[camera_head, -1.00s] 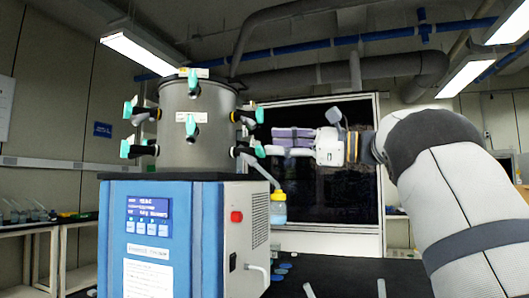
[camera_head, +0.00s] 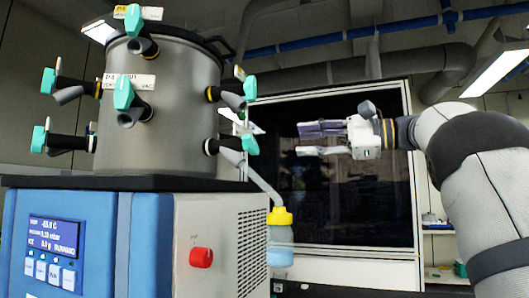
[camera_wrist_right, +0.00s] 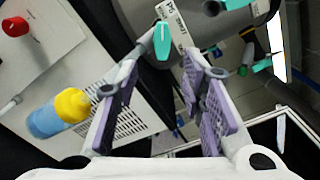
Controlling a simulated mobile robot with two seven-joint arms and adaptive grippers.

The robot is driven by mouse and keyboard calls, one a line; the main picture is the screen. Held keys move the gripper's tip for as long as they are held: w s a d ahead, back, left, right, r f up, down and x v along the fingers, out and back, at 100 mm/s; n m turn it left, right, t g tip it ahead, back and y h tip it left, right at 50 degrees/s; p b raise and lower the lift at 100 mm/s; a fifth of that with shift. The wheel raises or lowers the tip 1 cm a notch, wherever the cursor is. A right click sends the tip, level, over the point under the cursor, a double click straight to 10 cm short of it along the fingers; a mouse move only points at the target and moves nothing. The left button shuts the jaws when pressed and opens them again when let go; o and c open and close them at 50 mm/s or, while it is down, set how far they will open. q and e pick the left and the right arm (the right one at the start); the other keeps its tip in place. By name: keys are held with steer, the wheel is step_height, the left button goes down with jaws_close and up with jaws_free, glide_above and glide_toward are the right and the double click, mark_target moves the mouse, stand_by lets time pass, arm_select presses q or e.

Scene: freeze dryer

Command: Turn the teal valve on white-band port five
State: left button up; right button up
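The grey drum of the freeze dryer (camera_head: 165,110) carries several black side ports with teal valves. At its lower right, a teal valve (camera_head: 250,145) sits on a port whose tube runs down to a yellow-capped bottle (camera_head: 281,240). Another teal valve (camera_head: 250,88) is on the port above. In the right wrist view a teal valve (camera_wrist_right: 162,42) appears beyond and between the purple-padded fingers. My left gripper is not in view.
The blue dryer base (camera_head: 90,245) has a display and a red knob (camera_head: 201,257). The bottle hangs below and left of my right gripper. A dark framed panel (camera_head: 340,200) stands behind the gripper. Another teal valve (camera_wrist_right: 237,4) shows at the wrist view's top.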

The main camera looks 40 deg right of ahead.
mark_target(254, 142)
steer(key=x, duration=1.2)
steer(key=shift+a+r, duration=0.1)
steer(key=shift+r, duration=0.15)
jaws_close()
